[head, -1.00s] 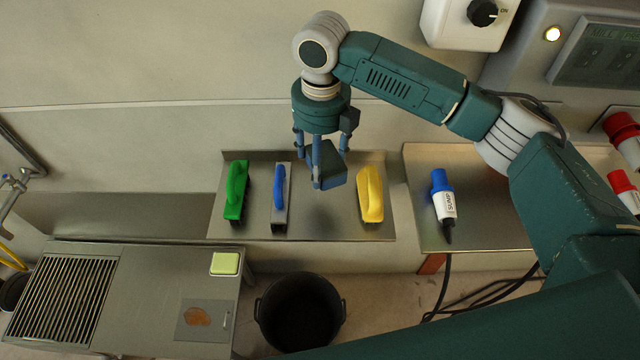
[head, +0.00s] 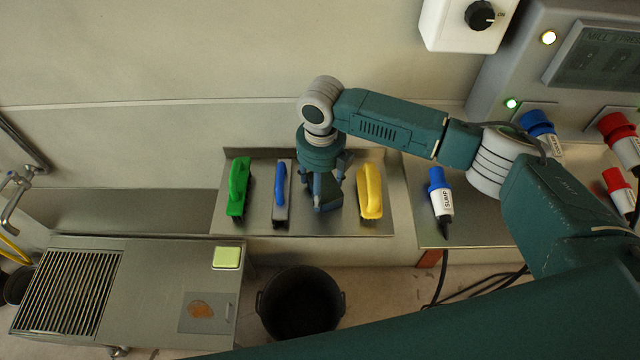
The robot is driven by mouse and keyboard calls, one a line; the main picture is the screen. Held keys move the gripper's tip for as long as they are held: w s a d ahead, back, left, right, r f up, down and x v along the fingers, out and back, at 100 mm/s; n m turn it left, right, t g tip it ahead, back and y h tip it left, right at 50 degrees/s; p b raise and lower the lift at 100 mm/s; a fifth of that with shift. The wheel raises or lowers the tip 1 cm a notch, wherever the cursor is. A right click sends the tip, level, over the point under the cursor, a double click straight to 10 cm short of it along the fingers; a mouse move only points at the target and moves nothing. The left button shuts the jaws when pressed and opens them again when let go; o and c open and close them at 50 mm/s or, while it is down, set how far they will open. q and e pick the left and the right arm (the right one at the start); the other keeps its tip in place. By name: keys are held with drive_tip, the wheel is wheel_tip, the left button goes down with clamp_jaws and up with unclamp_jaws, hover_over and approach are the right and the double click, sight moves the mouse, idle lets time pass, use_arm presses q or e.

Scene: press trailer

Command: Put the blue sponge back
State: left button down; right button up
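The blue sponge (head: 328,203) is a dark blue block in the middle of the head view, over the metal shelf (head: 385,227). My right gripper (head: 325,194) points down from above and is shut on it. The fingers and hand hide much of the sponge. It sits in the gap between a blue-handled tool (head: 280,183) and a yellow-handled brush (head: 370,192). I cannot tell whether it touches the shelf surface. My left gripper is not in view.
A green-handled brush (head: 239,187) stands at the shelf's left end. A blue-and-white plug (head: 440,197) lies on the right-hand ledge. A black bucket (head: 301,303) stands below. A steel unit with a grate (head: 68,291) and a pale green sponge (head: 227,258) is at lower left.

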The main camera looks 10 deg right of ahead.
drive_tip(key=o, duration=1)
drive_tip(key=shift+f, duration=0.1)
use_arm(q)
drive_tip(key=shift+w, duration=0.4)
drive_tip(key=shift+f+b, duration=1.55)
use_arm(e)
drive_tip(key=shift+s+r, duration=0.1)
drive_tip(key=shift+r, duration=6.05)
